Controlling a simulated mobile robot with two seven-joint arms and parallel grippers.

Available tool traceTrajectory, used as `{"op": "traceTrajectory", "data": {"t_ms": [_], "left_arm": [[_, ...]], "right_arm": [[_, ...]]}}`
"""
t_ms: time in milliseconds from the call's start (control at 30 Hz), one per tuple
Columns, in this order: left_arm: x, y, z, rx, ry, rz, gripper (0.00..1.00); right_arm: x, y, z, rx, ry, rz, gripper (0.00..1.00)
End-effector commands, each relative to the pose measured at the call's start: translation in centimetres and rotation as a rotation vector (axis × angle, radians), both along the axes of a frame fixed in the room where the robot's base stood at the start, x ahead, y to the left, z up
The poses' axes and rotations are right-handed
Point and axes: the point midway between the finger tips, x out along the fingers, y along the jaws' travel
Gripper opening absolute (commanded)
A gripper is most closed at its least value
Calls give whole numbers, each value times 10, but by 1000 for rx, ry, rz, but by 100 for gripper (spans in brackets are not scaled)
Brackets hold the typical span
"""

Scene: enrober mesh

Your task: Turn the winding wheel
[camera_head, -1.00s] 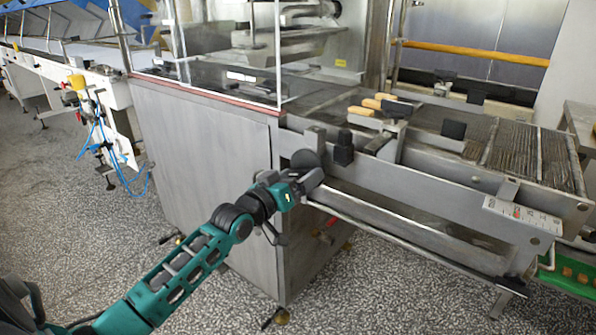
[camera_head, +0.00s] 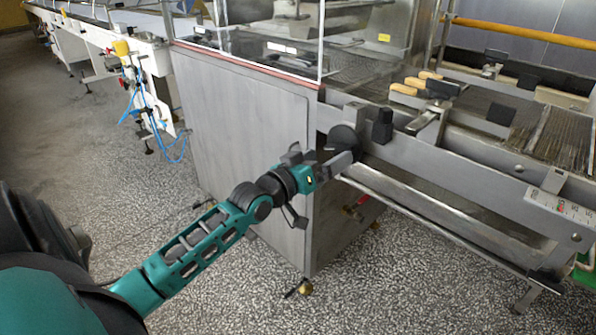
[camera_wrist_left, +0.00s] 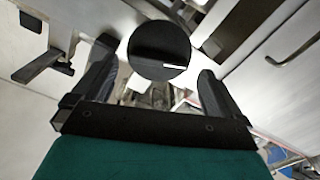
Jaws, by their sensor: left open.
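The winding wheel appears to be the dark round disc (camera_head: 342,138) on the side of the machine, just below the conveyor's near rail. In the left wrist view the round black wheel face (camera_wrist_left: 159,50) shows at the top middle, between my two fingers. My left gripper (camera_head: 338,163) is open, its fingers close to the wheel, one on each side in the wrist view (camera_wrist_left: 156,60). I cannot tell whether a finger touches it. My right gripper is not in view.
The grey cabinet (camera_head: 240,140) stands left of and behind the gripper. A long metal bar (camera_head: 440,222) runs below the conveyor rail (camera_head: 470,185) at right. The speckled floor (camera_head: 250,290) in front is open.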

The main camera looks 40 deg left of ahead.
Motion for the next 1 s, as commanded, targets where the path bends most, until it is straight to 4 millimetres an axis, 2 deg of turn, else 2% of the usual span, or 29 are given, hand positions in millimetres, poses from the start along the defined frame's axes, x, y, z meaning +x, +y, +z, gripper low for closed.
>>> {"op": "traceTrajectory", "data": {"t_ms": [33,300,500,700,1000], "left_arm": [[-10,0,0,1,5,-1,100],[-56,4,0,2,5,-1,100],[-80,6,0,1,3,0,100],[-91,7,0,1,0,-1,100],[-92,7,0,2,-1,-1,100]], "right_arm": [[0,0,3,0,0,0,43],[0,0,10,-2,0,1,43],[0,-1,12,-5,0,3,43],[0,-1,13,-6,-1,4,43],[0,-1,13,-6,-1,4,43]]}}
